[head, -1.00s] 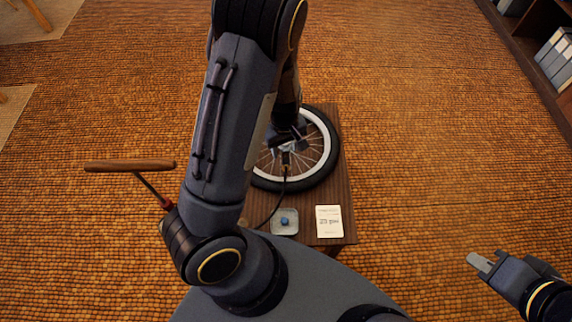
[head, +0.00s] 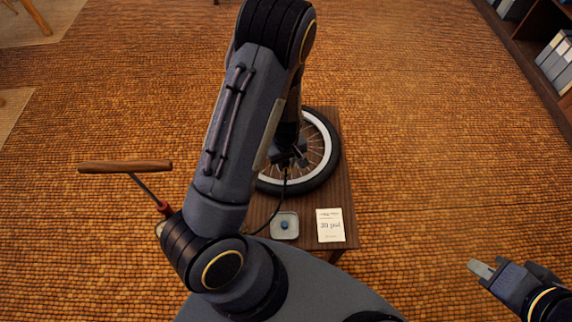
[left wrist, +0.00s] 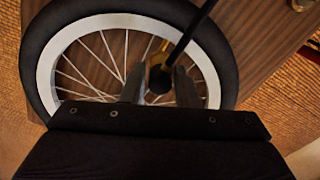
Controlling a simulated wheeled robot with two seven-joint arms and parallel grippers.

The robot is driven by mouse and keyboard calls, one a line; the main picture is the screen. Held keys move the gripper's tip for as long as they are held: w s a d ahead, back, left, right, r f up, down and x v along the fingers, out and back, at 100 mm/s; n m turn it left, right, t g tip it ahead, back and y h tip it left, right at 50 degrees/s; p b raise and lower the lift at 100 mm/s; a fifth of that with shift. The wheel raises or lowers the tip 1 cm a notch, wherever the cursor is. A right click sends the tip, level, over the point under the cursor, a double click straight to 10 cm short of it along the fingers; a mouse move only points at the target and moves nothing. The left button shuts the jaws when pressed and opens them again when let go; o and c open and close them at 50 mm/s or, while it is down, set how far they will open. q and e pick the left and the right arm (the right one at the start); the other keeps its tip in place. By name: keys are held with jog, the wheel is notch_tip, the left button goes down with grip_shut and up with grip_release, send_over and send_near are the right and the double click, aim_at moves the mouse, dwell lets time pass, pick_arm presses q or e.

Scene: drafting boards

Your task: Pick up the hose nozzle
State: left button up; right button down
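The hose nozzle (left wrist: 159,74) shows brass and black in the left wrist view, over the wheel, with its black hose running up to the right. My left gripper (left wrist: 159,88) has a finger on each side of the nozzle, close to it; I cannot tell whether they press on it. In the head view my left gripper (head: 287,158) is over the wheel and covers most of the nozzle. The hose (head: 268,220) curves down from there. My right gripper (head: 482,267) is far off at the lower right, over the floor, with nothing visible in it; its finger gap is unclear.
The spoked wheel (head: 325,170), with black tire and white rim, lies on a brown wooden table (head: 342,200). A small grey dish (head: 276,230) with a blue item and a white card (head: 330,225) are near its front edge. A wooden-handled tool (head: 125,167) is at left. Shelves stand far right.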

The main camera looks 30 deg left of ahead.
pick_arm(q)
grip_shut()
jog(key=shift+r, duration=0.1)
